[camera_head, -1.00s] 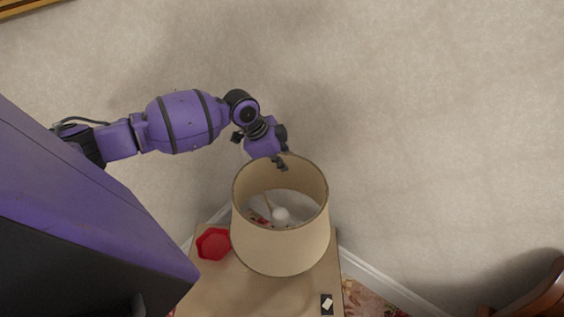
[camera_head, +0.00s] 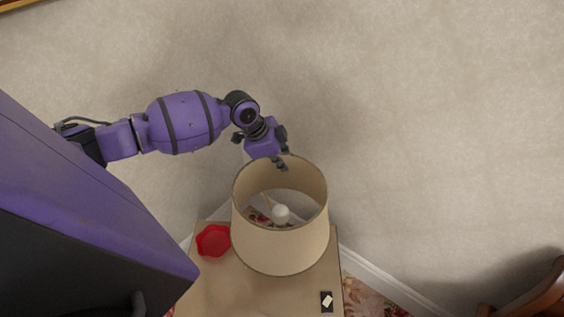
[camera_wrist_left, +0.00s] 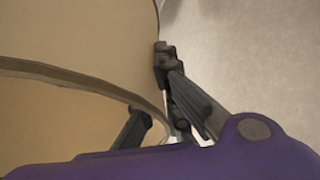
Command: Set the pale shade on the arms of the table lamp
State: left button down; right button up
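The pale shade (camera_head: 282,247) is a wide tan drum, open at the top, over the small table in the head view. The table lamp's white bulb (camera_head: 281,214) and part of a thin arm show inside it; the rest of the lamp is hidden. My left gripper (camera_head: 284,163) is at the shade's far rim. In the left wrist view the shade's wall (camera_wrist_left: 70,40) passes between the two fingers (camera_wrist_left: 155,90), one inside and one outside, and they appear shut on it. Whether the shade touches the lamp arms cannot be seen. My right gripper is out of view.
The small wooden table (camera_head: 255,292) carries a red dish (camera_head: 213,241) left of the shade and a small dark item with a pale top (camera_head: 327,301) at front right. The wall rises just behind. A wooden chair part (camera_head: 538,290) is at lower right.

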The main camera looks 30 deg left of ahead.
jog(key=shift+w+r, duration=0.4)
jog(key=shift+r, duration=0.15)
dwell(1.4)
pick_arm(q)
jog(key=shift+f, duration=0.3)
dwell(0.6)
jog(key=c, duration=1.9)
grip_release()
jog(key=shift+o, duration=0.2)
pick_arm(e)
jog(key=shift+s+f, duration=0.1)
pick_arm(q)
jog(key=v, duration=1.2)
jog(key=o, duration=0.5)
